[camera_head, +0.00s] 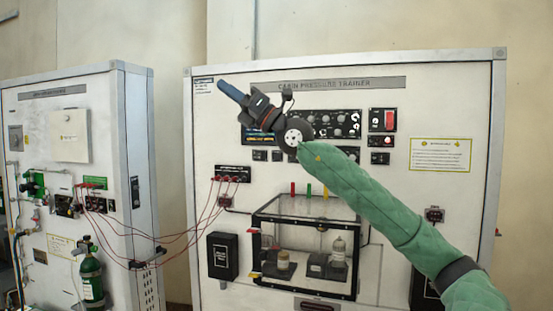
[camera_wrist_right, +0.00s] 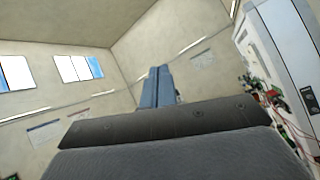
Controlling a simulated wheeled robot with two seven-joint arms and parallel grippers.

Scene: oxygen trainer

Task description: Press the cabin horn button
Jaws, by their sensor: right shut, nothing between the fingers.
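The cabin pressure trainer (camera_head: 458,105) is a white upright panel with dark control modules. I cannot tell which control is the cabin horn button; the labels are too small to read, and my right gripper and wrist cover part of the upper left controls. My right gripper (camera_head: 224,86) is in front of the panel's upper left, its blue fingers pointing up and left near the title strip. The fingers are shut and empty; they also show together in the right wrist view (camera_wrist_right: 158,72). My left gripper is not in view.
A clear-walled chamber (camera_head: 305,207) with jars stands out at the panel's lower middle. Red cables (camera_head: 203,215) hang between this panel and the left trainer (camera_head: 100,150), which has a green cylinder (camera_head: 91,275). A red-covered switch module (camera_head: 383,120) is at upper right.

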